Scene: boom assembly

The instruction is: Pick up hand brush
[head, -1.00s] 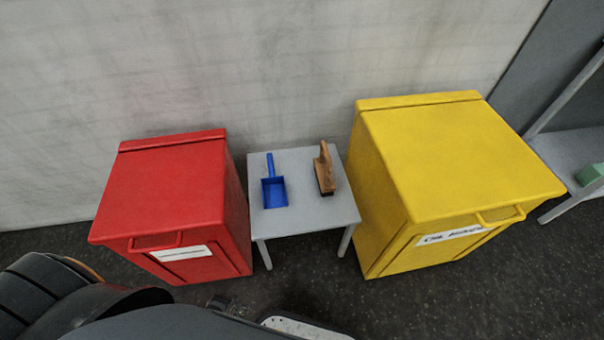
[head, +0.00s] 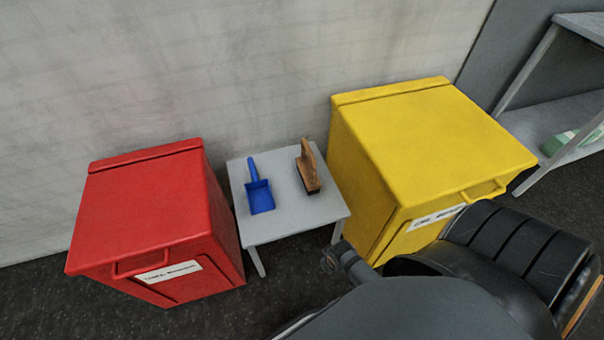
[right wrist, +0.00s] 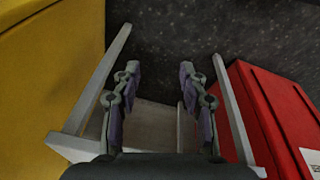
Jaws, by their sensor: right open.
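The hand brush (head: 309,168) has a brown wooden handle and dark bristles. It stands on the right half of a small grey table (head: 297,217) in the head view. A blue dustpan (head: 260,195) lies to its left, apart from it. My right arm comes in at the lower right of the head view. A dark part of what looks like its gripper shows near the table's front right corner, short of the brush. In the right wrist view my right gripper (right wrist: 160,72) is open and empty, with table legs on both sides. The brush is not visible there. My left gripper is out of view.
A red bin (head: 150,215) stands left of the table and a yellow bin (head: 425,135) close on its right. A pale wall (head: 200,60) is behind. A grey shelf (head: 545,120) is at the far right. Dark floor shows in front.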

